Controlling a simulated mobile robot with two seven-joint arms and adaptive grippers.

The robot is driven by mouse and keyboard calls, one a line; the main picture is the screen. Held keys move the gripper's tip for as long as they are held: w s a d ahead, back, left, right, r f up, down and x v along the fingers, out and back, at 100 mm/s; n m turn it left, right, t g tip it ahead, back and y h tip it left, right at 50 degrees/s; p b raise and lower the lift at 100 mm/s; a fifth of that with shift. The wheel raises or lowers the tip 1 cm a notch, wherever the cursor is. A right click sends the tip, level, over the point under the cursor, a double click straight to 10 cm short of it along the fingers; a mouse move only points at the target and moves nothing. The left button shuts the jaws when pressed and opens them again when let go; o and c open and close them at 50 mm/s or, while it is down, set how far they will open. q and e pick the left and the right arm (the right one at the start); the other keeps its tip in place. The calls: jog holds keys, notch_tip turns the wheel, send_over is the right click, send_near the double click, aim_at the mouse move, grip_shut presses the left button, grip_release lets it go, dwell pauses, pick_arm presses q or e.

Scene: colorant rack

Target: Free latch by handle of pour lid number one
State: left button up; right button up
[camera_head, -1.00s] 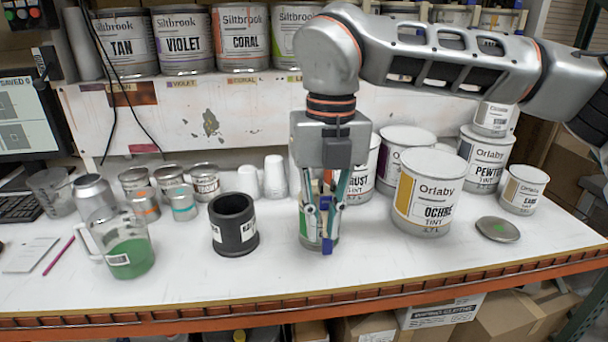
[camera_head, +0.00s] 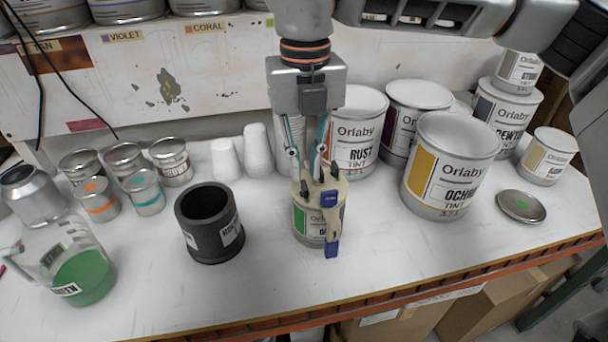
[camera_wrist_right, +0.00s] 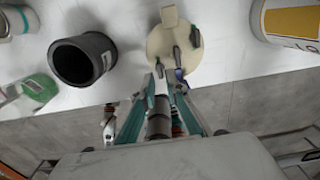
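The beige pour lid (camera_head: 335,186) sits on a small Orlaby can with a green label (camera_head: 306,222). It carries dark upright parts and blue clamp pieces (camera_head: 331,244) at its front edge. In the right wrist view the lid (camera_wrist_right: 164,48) is a round beige disc with a spout tab at its far edge. My right gripper (camera_head: 314,178) points down at the lid; its fingertips (camera_wrist_right: 166,76) are at the lid's near side, slightly apart. Whether they touch a dark handle part is unclear. My left gripper is out of view.
A black cup (camera_head: 209,224) stands left of the can, and a jug with green liquid (camera_head: 82,277) is further left. The large Ochre can (camera_head: 449,165) and Rust can (camera_head: 357,132) stand to the right and behind. A loose lid (camera_head: 521,206) lies at right. The front of the bench is clear.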

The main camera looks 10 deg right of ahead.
aim_at(305, 184)
notch_tip(305, 184, down, 3)
jog(key=shift+r, duration=0.2)
jog(key=shift+f, duration=0.55)
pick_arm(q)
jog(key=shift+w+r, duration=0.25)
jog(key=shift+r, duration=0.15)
pick_arm(e)
jog(key=shift+w+f, duration=0.1)
jog(key=shift+f, duration=0.05)
grip_shut()
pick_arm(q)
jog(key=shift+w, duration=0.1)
